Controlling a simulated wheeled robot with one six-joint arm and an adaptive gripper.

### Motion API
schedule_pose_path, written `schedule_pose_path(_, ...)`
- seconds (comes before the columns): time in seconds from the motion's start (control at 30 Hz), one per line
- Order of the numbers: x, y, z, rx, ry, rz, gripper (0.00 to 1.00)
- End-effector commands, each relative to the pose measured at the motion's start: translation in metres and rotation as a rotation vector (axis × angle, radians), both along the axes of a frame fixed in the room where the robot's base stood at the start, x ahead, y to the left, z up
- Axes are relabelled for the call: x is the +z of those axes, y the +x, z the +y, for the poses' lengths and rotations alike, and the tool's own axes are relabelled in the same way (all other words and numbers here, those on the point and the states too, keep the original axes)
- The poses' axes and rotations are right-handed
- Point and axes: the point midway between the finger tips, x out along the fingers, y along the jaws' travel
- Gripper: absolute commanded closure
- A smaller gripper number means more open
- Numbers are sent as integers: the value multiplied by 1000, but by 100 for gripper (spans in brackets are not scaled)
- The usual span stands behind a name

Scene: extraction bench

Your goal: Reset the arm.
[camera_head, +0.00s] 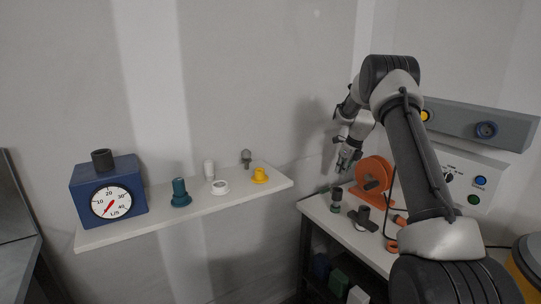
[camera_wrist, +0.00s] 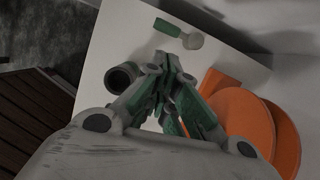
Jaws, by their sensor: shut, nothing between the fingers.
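My gripper (camera_head: 347,163) hangs at the end of my bent arm, pointing down above the white bench on the right. In the wrist view my gripper (camera_wrist: 167,62) has its green-padded fingers together with nothing between them. An orange round reel-like thing (camera_head: 374,174) stands on the bench close beside the gripper. It also shows at the right of the wrist view (camera_wrist: 253,122). A dark hollow cylinder (camera_wrist: 121,78) is left of the fingers. A green-handled piece with a pale round end (camera_wrist: 178,33) is beyond the fingertips.
A small green-and-grey piece (camera_head: 336,199) and a dark valve-like piece (camera_head: 362,217) are on the bench. The wall shelf (camera_head: 150,222) holds a blue gauge box (camera_head: 95,178) and several small fittings. A control panel (camera_head: 465,178) is right, behind my arm.

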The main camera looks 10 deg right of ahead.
Motion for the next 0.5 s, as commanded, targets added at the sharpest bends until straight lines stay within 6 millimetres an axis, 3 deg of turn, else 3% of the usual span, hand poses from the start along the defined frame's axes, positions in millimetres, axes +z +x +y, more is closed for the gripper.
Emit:
schedule_pose_path(0.13,33,-11,10,106,-36,-22,100)
schedule_pose_path(0.27,98,-45,34,360,-120,-64,100)
schedule_pose_path(0.4,169,-105,64,711,-237,-111,100)
schedule_pose_path(0.5,209,-155,83,962,-324,-143,100)
